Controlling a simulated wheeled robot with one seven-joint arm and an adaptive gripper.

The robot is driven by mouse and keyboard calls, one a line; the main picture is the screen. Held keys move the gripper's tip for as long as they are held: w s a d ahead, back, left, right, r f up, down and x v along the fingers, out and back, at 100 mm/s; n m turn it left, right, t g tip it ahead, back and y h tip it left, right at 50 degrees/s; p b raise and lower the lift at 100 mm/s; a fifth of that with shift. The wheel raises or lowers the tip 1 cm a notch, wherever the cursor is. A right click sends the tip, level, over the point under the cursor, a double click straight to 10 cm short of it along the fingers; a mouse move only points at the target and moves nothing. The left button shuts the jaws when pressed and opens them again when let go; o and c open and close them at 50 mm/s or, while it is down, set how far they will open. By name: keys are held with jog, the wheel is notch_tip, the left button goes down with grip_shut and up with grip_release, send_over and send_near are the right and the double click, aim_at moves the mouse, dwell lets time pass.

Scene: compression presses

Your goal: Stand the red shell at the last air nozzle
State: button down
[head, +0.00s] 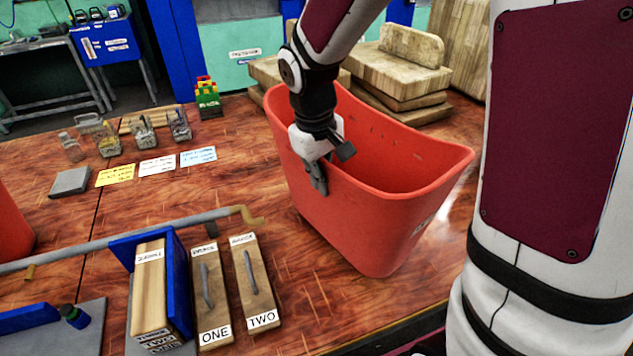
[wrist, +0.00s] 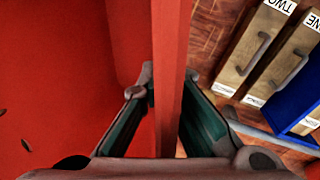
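The red shell (head: 370,215), a large open-topped tub, is on the wooden table right of centre, its opening upward. My gripper (head: 318,180) reaches down over its near left rim. In the wrist view, the shell wall (wrist: 172,60) runs between my two fingers (wrist: 170,85), one inside and one outside, with both tips against it. A grey air pipe (head: 130,237) crosses the table from the left and ends in a brass nozzle (head: 248,216) left of the shell. Another brass fitting (head: 30,271) shows below the pipe farther left. Whether the shell's base touches the table is unclear.
Wooden blocks with handles marked ONE (head: 212,300) and TWO (head: 257,285) lie near the nozzle, beside a blue-sided holder (head: 180,290). Another red tub (head: 12,228) is cut off at the left edge. Stacked boards (head: 395,75) lie behind the shell. Cards and small glass containers stand back left.

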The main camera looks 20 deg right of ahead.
jog(key=shift+f, duration=1.75)
jog(key=c, duration=1.8)
grip_release()
notch_tip(320, 180, up, 18)
jog(key=m+t, duration=0.2)
send_over(324, 200)
jog(key=s, duration=0.8)
jog(key=s+r+m+t+y, duration=0.1)
jog(key=s+t, duration=0.2)
jog(key=s, duration=0.7)
jog(key=shift+a+m, duration=0.15)
jog(key=shift+m, duration=0.15)
